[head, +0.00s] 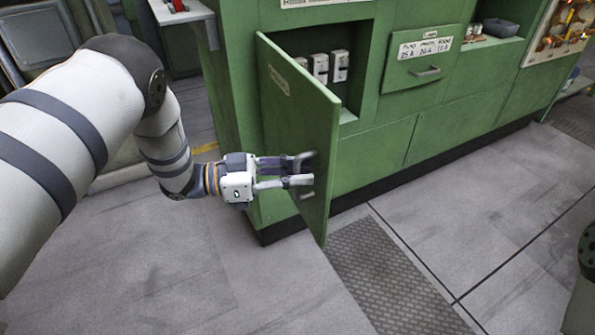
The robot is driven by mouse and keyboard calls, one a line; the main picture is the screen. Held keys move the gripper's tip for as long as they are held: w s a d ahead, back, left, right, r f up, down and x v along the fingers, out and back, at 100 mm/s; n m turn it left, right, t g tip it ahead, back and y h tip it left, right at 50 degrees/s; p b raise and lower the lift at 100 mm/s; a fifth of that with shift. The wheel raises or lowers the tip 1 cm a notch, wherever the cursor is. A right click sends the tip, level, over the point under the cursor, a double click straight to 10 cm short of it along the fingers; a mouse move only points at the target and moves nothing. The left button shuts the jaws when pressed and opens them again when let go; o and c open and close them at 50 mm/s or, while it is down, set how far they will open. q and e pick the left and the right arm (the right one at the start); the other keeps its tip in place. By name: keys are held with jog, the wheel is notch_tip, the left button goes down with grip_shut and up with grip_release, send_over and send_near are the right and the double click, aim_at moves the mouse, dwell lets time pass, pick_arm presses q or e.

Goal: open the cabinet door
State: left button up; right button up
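The green cabinet door (295,120) stands ajar, swung out from the green cabinet (375,160), with its labelled outer face towards me. Its hinge side seems to be at the left, and its free edge points out over the floor. A small metal handle (307,195) shows low on the door near the free edge. My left gripper (303,169) is in front of the outer face, just above the handle. Its fingers are apart with nothing seen between them; whether they touch the door is unclear. My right gripper is out of view.
White switch boxes (320,67) show inside the opening. To the right is a closed drawer (424,62) with a handle, and a grey bin (500,27) in a niche. A metal floor plate (390,275) lies before the cabinet. The floor in front is clear.

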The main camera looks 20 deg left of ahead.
pick_arm(q)
jog(key=shift+a, duration=0.1)
jog(key=v, duration=1.2)
